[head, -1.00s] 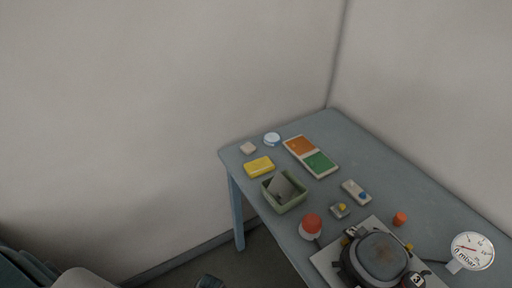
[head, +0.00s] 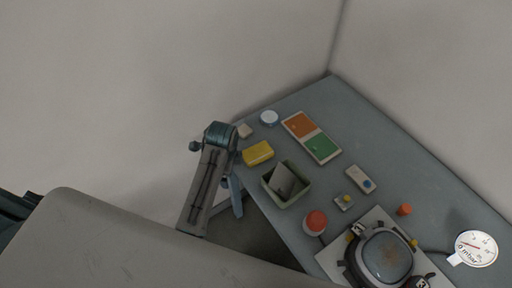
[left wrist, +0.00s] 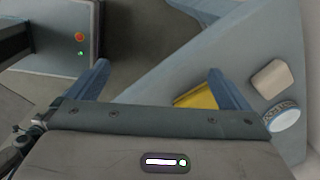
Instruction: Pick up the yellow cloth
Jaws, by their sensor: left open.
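The yellow cloth (head: 258,153) is a small folded yellow block lying flat near the left edge of the blue-grey table (head: 350,130). In the left wrist view the cloth (left wrist: 196,98) shows partly, just inside the right finger, with part of it hidden by the gripper. My left gripper (left wrist: 160,78) is open, with nothing between its fingers. My right gripper is in neither view.
A green bin (head: 286,198) holding a grey item stands close to the cloth. A beige block (head: 244,131) and a white-blue tin (head: 269,118) lie behind it. An orange-green board (head: 311,137), red-topped item (head: 315,222) and breathing mask (head: 384,258) lie farther right.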

